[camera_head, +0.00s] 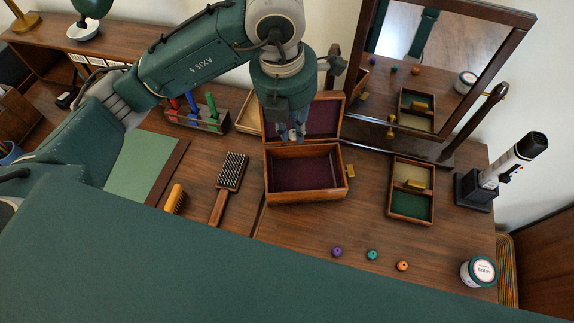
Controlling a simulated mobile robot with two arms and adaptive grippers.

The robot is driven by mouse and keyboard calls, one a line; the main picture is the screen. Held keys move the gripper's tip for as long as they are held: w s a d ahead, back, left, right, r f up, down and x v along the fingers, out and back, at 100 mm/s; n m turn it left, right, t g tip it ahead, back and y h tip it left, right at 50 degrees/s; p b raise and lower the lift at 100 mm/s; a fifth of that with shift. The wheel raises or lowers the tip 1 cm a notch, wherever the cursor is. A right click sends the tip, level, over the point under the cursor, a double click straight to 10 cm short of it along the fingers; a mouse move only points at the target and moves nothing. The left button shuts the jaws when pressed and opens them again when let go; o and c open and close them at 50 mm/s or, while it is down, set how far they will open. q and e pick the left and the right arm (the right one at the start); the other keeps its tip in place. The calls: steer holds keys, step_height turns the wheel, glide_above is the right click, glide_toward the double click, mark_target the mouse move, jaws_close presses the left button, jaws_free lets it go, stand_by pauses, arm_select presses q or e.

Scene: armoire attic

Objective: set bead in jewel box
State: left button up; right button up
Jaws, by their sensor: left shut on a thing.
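The jewel box (305,197) stands open in the middle of the dresser, with a dark purple lining. Its lid (323,120) is raised at the back. My left gripper (292,134) points down in front of the lid, above the back part of the box. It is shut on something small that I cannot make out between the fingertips. A purple bead (337,252), a teal bead (372,255) and an orange bead (402,266) lie on the dresser top in front, to the right of the box. My right gripper is not in view.
A divided tray (411,217) lies right of the box, below a tilted mirror (437,50). A jar (478,271) and a device on a stand (474,189) are at the right edge.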

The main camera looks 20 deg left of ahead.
arm_select(q)
steer(key=p, duration=0.2)
glide_above(292, 179)
step_height(292, 179, down, 14)
steer(key=shift+s+a+r, duration=0.1)
steer(key=shift+s, duration=0.05)
step_height(292, 179, down, 5)
steer(key=shift+r, duration=0.1)
steer(key=shift+f, duration=0.2)
steer(key=shift+f, duration=0.15)
steer(key=o, duration=0.8)
